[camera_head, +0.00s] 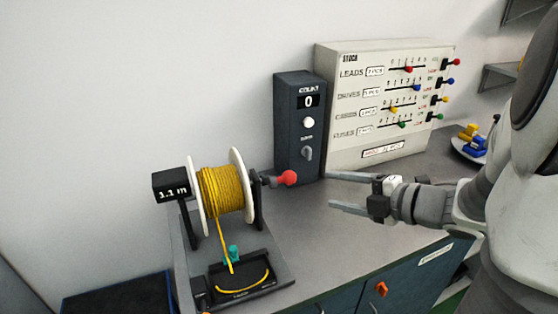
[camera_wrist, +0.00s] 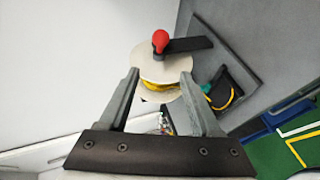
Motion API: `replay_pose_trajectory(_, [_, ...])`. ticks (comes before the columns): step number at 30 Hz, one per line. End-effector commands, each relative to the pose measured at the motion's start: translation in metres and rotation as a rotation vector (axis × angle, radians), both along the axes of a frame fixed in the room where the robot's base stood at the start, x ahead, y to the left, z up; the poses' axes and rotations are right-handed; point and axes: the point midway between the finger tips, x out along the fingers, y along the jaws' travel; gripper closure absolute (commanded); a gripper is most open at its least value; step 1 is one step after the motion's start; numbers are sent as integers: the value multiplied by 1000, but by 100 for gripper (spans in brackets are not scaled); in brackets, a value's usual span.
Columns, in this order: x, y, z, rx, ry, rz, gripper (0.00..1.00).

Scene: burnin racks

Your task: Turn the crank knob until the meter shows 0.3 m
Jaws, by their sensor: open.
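The red crank knob (camera_head: 288,177) sits on the crank at the right side of the spool (camera_head: 222,190) wound with yellow cord. In the wrist view the red knob (camera_wrist: 160,40) shows above the white spool flange (camera_wrist: 161,72), at the end of the dark crank arm (camera_wrist: 188,46). The meter (camera_head: 172,186) on the left of the spool stand reads 1.1 m. My gripper (camera_head: 330,192) is open and empty, to the right of the knob and apart from it. In the wrist view my gripper (camera_wrist: 160,80) has its fingers spread, with the spool beyond them.
A dark count box (camera_head: 299,130) showing 0 stands behind the knob. A pale stock panel (camera_head: 385,105) with coloured sliders is to its right. A plate (camera_head: 466,150) with yellow and blue pieces is at the far right. The counter (camera_head: 330,235) in front is clear.

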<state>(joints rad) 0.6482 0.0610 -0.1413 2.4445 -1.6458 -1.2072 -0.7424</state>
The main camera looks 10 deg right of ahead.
Motion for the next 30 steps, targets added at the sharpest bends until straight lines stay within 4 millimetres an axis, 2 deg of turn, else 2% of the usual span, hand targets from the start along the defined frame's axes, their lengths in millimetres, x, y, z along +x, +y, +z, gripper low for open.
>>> replay_pose_trajectory(18, [93,67,-41,1,1,3,35])
replay_pose_trajectory(24, [112,79,-49,-1,1,0,35])
replay_pose_trajectory(30, [118,84,-51,0,0,0,35])
